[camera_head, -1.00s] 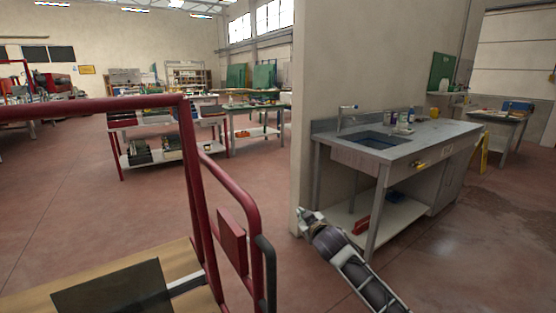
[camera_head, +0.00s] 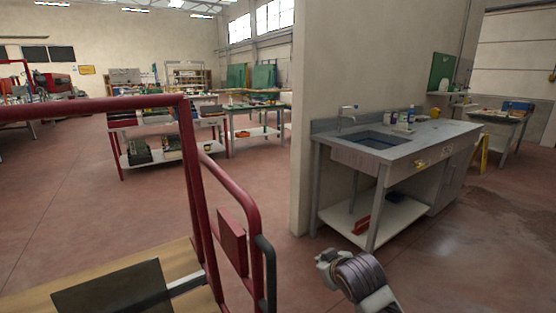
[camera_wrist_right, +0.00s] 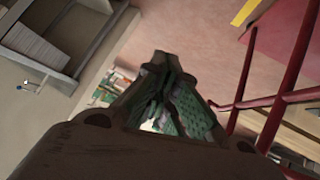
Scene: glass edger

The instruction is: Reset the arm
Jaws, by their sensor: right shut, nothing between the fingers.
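My right gripper (camera_head: 326,266) is at the lower middle right of the head view, at the end of my short visible stretch of right arm, over the open floor in front of the sink bench. In the right wrist view its dark fingers with green pads (camera_wrist_right: 160,62) come together at their tips, with nothing held between them. My left gripper is not in view.
A red tubular frame (camera_head: 190,160) with a wooden bed stands close at left; its red bars (camera_wrist_right: 285,100) show in the wrist view. A sink bench (camera_head: 400,152) stands right, beside a wall partition (camera_head: 345,60). Worktables (camera_head: 160,120) stand further back. Floor between is clear.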

